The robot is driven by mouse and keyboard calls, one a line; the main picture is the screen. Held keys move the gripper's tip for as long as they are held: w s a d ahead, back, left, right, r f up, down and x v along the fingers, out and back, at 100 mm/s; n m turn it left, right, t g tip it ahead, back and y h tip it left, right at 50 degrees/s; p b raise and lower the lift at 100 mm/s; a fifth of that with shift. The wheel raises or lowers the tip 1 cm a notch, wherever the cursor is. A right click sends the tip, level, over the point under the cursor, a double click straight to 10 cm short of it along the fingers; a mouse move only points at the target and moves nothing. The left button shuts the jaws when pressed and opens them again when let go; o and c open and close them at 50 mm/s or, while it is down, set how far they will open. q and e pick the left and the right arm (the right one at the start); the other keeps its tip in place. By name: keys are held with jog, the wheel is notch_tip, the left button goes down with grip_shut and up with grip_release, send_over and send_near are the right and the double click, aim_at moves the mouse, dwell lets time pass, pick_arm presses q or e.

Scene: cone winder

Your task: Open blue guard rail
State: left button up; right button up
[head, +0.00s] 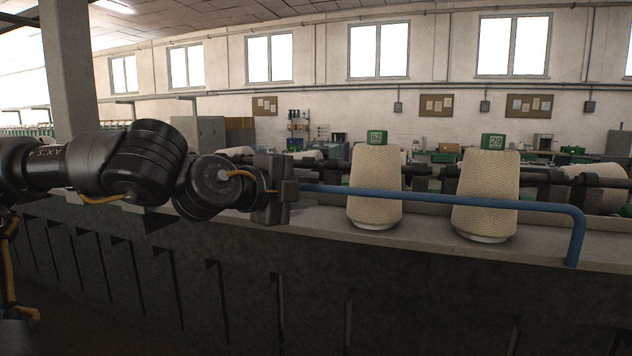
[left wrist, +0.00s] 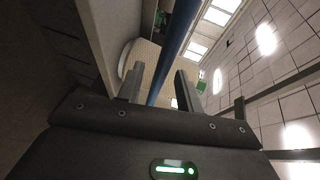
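The blue guard rail (head: 440,197) runs across in front of the yarn cones in the head view and bends down at its right end to the ledge. My left gripper (head: 284,190) is at the visible left end of the rail and hides what lies behind it. In the left wrist view the blue rail (left wrist: 173,50) passes between the two fingers of my left gripper (left wrist: 159,72). The fingers are apart, with gaps beside the rail, so it is not clamped. My right gripper is in neither view.
Two cream yarn cones (head: 375,187) (head: 486,195) stand behind the rail, with green number tags above. The grey ledge (head: 330,218) and dark machine front (head: 420,290) lie below. Dark cone holders are at the back. The space before the rail looks clear.

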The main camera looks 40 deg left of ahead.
pick_arm(q)
jog(key=shift+w+f+p, duration=0.2)
jog(key=shift+w+p, duration=0.05)
jog(key=shift+w, duration=0.75)
jog(key=shift+w+f+p, duration=0.15)
jog(key=shift+w+p, duration=0.05)
jog(key=shift+w, duration=0.75)
jog(key=shift+c, duration=0.2)
jog(key=shift+d, duration=0.1)
grip_shut()
